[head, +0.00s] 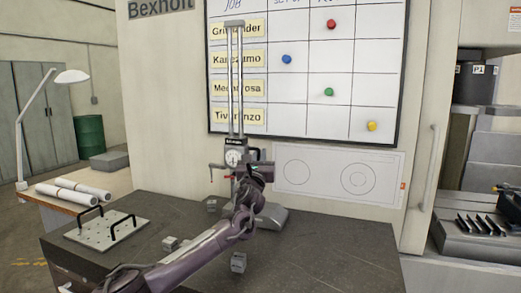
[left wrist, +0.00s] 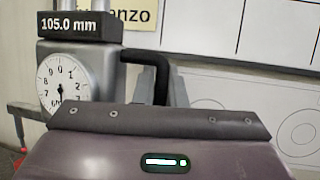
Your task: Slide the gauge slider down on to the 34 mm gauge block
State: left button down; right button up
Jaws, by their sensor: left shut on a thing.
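The height gauge's slider (head: 233,157) sits low on its twin upright columns (head: 235,75), with a round dial and a dark display. In the left wrist view the display (left wrist: 78,25) reads 105.0 mm above the dial (left wrist: 63,90). A black bent handle (left wrist: 155,65) comes off the slider's side. Small grey blocks lie on the dark plate: one near the gauge (head: 211,205), others nearer me (head: 169,243) (head: 238,262). I cannot read which is 34 mm.
The gauge's grey foot (head: 272,215) stands on the dark surface plate (head: 330,250), whose right side is clear. A perforated plate with two black handles (head: 107,230) lies at the left. A whiteboard (head: 305,65) and a drawing sheet (head: 340,176) hang behind the gauge.

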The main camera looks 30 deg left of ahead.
pick_arm(q)
jog(key=shift+f, duration=0.95)
jog(key=c, duration=1.8)
grip_release()
jog(key=shift+o, duration=0.2)
pick_arm(e)
jog(key=shift+s+a+f, duration=0.1)
jog(key=shift+s+f, duration=0.4)
jog(key=shift+f, duration=0.1)
pick_arm(q)
notch_tip(320, 180, up, 20)
jog(key=b, duration=0.2)
jog(key=shift+w+a, duration=0.15)
jog(key=shift+w, duration=0.05)
pick_arm(e)
jog(key=shift+w+a+f, duration=0.15)
jog(key=shift+a+f, duration=0.05)
jog(key=shift+f, duration=0.75)
